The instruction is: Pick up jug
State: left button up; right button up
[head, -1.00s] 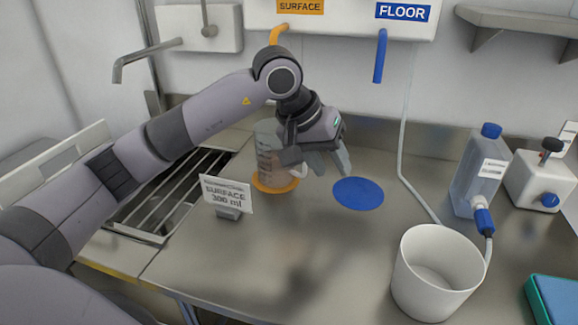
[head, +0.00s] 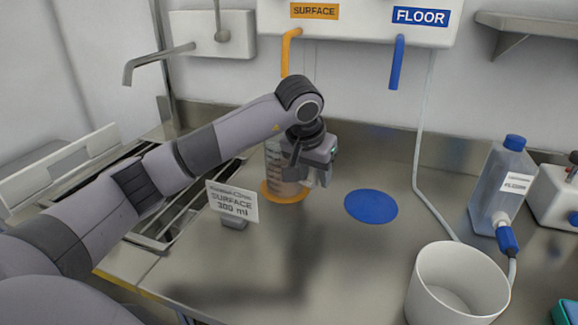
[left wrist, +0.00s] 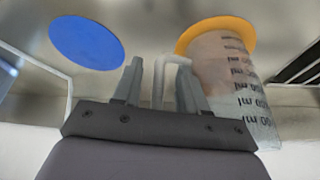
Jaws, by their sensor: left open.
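The jug (head: 273,162) is a clear measuring jug with a brownish liquid low in it. It stands upright on an orange disc (head: 280,197), partly hidden by my left gripper in the head view. My left gripper (head: 316,181) is open at the jug's right side, its fingers pointing down. In the left wrist view the jug (left wrist: 238,88) shows black ml marks, and its pale handle (left wrist: 172,60) appears between the fingers of the left gripper (left wrist: 158,68). I cannot tell whether they touch it. My right gripper is not in view.
A "SURFACE 300 ml" sign (head: 232,200) stands left in front of the jug. A blue disc (head: 371,206) lies to the right. A white bucket (head: 455,285) and a blue-capped bottle (head: 497,185) stand farther right. An orange spout (head: 288,52) hangs above. The front middle counter is clear.

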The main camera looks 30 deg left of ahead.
pick_arm(q)
grip_shut()
jog(key=shift+r, duration=0.2)
